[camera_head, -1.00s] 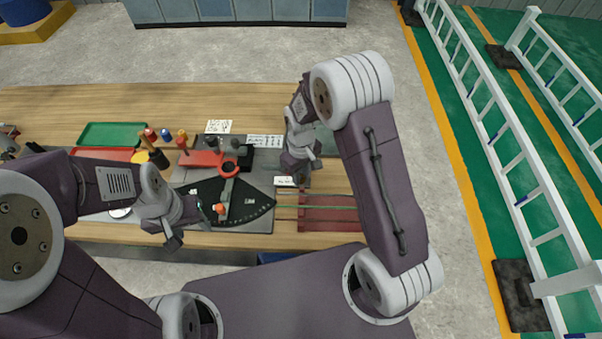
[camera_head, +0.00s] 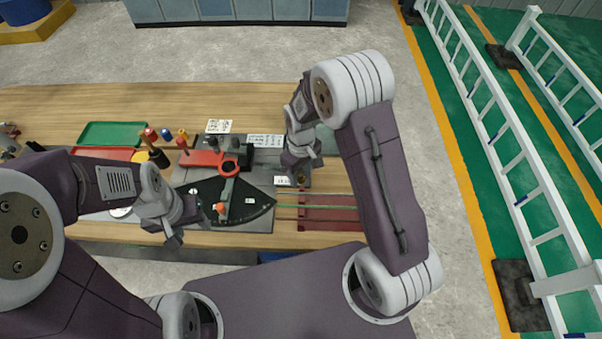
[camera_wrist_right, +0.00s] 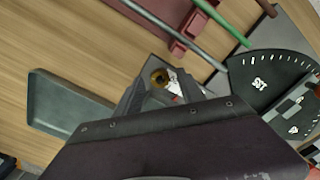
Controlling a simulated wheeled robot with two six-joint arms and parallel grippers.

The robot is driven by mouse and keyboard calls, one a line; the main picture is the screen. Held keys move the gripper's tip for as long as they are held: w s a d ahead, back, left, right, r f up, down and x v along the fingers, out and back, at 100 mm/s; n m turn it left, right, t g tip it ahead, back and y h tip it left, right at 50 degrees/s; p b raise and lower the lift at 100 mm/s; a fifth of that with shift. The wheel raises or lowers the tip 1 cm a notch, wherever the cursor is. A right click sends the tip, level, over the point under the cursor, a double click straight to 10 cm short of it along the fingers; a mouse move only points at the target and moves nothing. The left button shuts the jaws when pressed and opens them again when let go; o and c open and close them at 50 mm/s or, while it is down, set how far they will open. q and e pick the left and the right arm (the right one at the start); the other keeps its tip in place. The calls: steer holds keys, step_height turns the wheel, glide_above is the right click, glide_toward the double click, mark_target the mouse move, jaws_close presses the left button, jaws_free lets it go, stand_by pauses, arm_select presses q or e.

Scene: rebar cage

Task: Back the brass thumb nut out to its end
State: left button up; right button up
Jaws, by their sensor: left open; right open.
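The brass thumb nut (camera_wrist_right: 160,78) is a small round golden piece with a dark centre, seen between the fingers of my right gripper (camera_wrist_right: 160,88) in the right wrist view. The fingers are open on both sides of it; I cannot tell whether either touches it. In the head view the nut (camera_head: 301,177) shows as a small brownish spot just below the right gripper (camera_head: 299,171), beside a white label (camera_head: 283,181). My left gripper (camera_head: 189,227) is open and empty, at the left of the black graduated plate (camera_head: 250,207).
A red block (camera_head: 328,214) carrying a green rod (camera_head: 315,207) lies right of the plate. A grey tray (camera_wrist_right: 62,105) is near my right gripper. A red tool with a ring (camera_head: 229,169), small coloured handles and a green tray (camera_head: 112,134) stand further left.

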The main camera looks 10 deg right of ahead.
mark_target(301, 177)
step_height(301, 177, up, 9)
steer(key=shift+f, duration=0.1)
stand_by(0.3)
